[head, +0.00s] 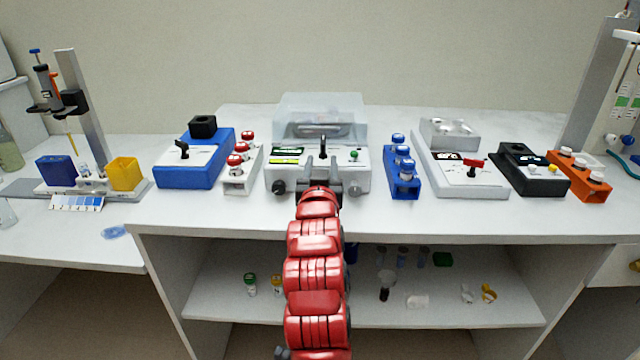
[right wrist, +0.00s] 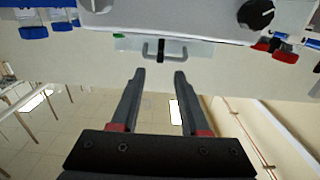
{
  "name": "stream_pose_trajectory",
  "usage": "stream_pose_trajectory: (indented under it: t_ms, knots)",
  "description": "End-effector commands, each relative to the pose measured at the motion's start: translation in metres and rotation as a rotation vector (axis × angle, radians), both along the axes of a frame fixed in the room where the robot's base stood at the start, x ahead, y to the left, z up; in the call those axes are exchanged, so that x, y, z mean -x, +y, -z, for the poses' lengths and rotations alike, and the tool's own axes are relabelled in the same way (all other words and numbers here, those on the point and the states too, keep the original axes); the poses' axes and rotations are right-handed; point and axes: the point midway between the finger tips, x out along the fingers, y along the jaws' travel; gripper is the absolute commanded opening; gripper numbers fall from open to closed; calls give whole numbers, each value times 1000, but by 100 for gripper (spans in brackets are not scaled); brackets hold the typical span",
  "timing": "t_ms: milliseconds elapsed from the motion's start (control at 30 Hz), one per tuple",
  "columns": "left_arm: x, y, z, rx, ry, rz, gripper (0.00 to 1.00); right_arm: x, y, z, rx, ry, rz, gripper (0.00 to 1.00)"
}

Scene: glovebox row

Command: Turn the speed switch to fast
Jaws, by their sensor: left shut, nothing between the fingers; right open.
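The white centre device (head: 360,177) has a clear lid and a black upright lever (head: 323,143) on its top panel. The lever also shows in the right wrist view (right wrist: 160,50), with a small grey bracket around it. I cannot read any speed marks. My right gripper (head: 322,163) is open and empty at the device's front, just short of the lever, its fingers apart from it. It shows open in the right wrist view (right wrist: 159,76). My left gripper (head: 283,353) is a small dark part at the bottom edge; it is shut and empty.
The device also carries a black knob (head: 279,187) and a green button (head: 354,154). A red-capped rack (head: 237,182) stands close on its left, a blue rack (head: 405,187) on its right. Other devices with levers flank these. A shelf (head: 450,307) is below.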

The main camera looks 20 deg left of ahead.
Motion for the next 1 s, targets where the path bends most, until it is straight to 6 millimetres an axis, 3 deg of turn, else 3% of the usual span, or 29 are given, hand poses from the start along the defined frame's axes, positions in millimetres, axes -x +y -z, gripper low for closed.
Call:
stream_pose_trajectory:
  t_ms: [200, 400, 1000]
  knots:
    - [0, 0, -3, 0, 0, 0, 0, 42, -11, -1, -3, -1, -3, 45]
    - [0, 0, -4, 0, 0, 0, 0, 67, -19, 0, 1, -1, 0, 45]
    - [0, 0, -4, 0, 0, 0, 0, 73, -21, 1, 2, -4, 0, 45]
